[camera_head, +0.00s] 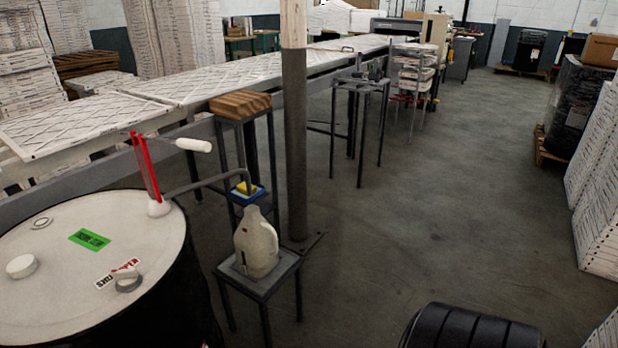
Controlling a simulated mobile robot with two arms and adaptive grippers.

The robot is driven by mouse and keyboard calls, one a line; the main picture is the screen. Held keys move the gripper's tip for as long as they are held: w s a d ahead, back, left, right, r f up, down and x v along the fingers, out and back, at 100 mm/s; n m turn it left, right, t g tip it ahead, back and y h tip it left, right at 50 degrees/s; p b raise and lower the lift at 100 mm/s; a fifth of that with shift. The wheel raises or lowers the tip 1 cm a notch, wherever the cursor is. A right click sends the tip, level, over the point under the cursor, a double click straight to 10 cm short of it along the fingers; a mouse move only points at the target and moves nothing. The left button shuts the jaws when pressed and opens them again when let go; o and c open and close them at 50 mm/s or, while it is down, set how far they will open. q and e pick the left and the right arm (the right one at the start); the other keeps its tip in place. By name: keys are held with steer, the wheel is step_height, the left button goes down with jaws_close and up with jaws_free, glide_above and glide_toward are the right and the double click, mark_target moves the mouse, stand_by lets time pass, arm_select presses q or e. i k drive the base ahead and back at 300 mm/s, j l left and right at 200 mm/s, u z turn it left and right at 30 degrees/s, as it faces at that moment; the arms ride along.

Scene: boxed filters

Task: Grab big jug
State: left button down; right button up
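The big jug (257,243) is off-white with a side handle and a narrow neck. It stands upright on a small grey stool (259,278), right of a large drum. The end of a bent metal spout from the drum's pump is just above the jug's mouth; I cannot tell if they touch. Neither of my grippers is in view, and nothing is seen holding the jug.
A post (295,145) stands right behind the jug. A blue-and-yellow item (246,191) sits behind it. Open floor (430,220) lies to the right.

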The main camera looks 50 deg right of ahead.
mark_target(256, 241)
steer(key=z, duration=1.3)
steer(key=i+l, duration=0.3)
steer(key=l+z, duration=0.05)
